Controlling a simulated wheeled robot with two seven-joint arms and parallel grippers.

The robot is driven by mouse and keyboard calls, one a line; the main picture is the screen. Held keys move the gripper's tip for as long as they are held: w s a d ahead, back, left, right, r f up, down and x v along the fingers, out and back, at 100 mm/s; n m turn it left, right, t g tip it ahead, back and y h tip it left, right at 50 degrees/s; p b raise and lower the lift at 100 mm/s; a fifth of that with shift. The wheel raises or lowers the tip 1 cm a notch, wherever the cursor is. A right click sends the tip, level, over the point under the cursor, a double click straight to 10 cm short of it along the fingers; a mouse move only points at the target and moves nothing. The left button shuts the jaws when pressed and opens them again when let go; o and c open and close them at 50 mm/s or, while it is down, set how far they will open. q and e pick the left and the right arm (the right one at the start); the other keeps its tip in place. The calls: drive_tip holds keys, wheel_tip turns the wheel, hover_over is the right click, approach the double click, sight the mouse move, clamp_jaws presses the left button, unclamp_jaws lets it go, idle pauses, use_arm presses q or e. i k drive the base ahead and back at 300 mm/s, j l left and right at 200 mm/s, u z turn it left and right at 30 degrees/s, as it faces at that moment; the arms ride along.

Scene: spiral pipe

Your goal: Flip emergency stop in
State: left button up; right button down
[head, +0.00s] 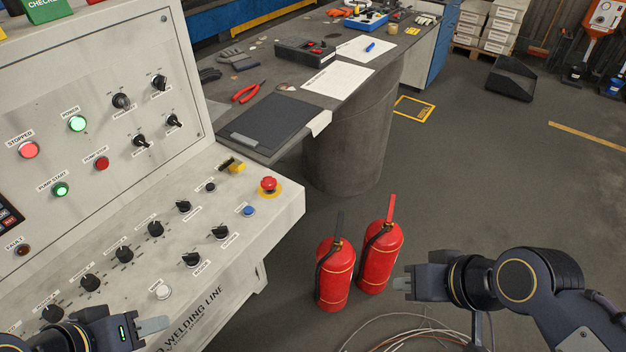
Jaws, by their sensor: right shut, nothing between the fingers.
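The emergency stop (268,185) is a red mushroom button on a yellow ring, at the far right end of the sloped console panel (135,275). My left gripper (158,325) is low over the front edge of the console, well to the left of and nearer than the button. Its fingertips overlap in this view, so I cannot tell if it is open. My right gripper (401,284) is shut and empty, to the right of the console and apart from the button. Nothing covers the button.
Several black knobs, a blue button (249,210) and a white button (160,291) sit on the panel. Two red fire extinguishers (335,276) stand on the floor between the console and my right gripper. A cluttered workbench (270,85) is behind.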

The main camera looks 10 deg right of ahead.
sight(269, 180)
drive_tip(key=i+l+u, duration=0.15)
drive_tip(key=u, duration=0.3)
drive_tip(key=i+l+u, duration=0.15)
drive_tip(key=u, duration=0.3)
drive_tip(key=i+l+u, duration=0.1)
drive_tip(key=l+u, duration=0.2)
drive_tip(key=u, duration=0.15)
